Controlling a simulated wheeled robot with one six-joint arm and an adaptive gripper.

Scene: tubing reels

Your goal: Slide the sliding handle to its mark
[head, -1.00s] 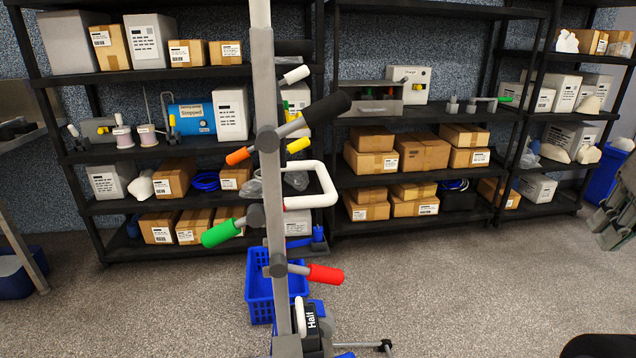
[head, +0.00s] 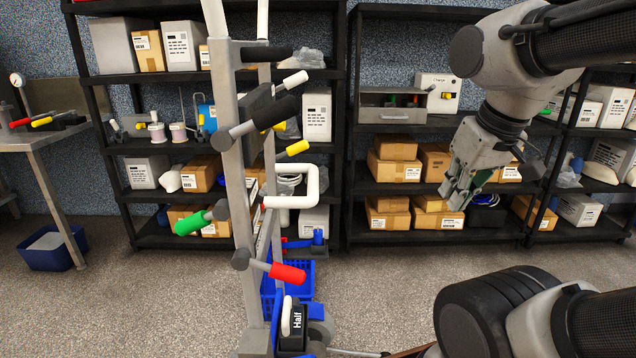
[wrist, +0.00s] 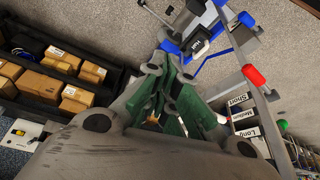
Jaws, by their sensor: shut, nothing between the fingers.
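A grey upright stand (head: 235,190) carries several coloured grips on stub arms and a white loop handle (head: 294,187). Low on the stand is a dark block (head: 295,320) labelled "Half" with a small white handle (head: 287,316) at its left side. I cannot tell for sure which handle is the sliding one. In the wrist view, labels "Short", "Medium" and "Long" (wrist: 243,115) run along the stand near a red grip (wrist: 254,75). My gripper (head: 455,190) is shut and empty, in the air right of the stand and apart from it; it fills the wrist view's middle (wrist: 176,108).
A red grip (head: 287,273) and a green grip (head: 192,222) stick out from the stand. Shelves with boxes (head: 394,172) line the back wall. A workbench (head: 40,135) is at left.

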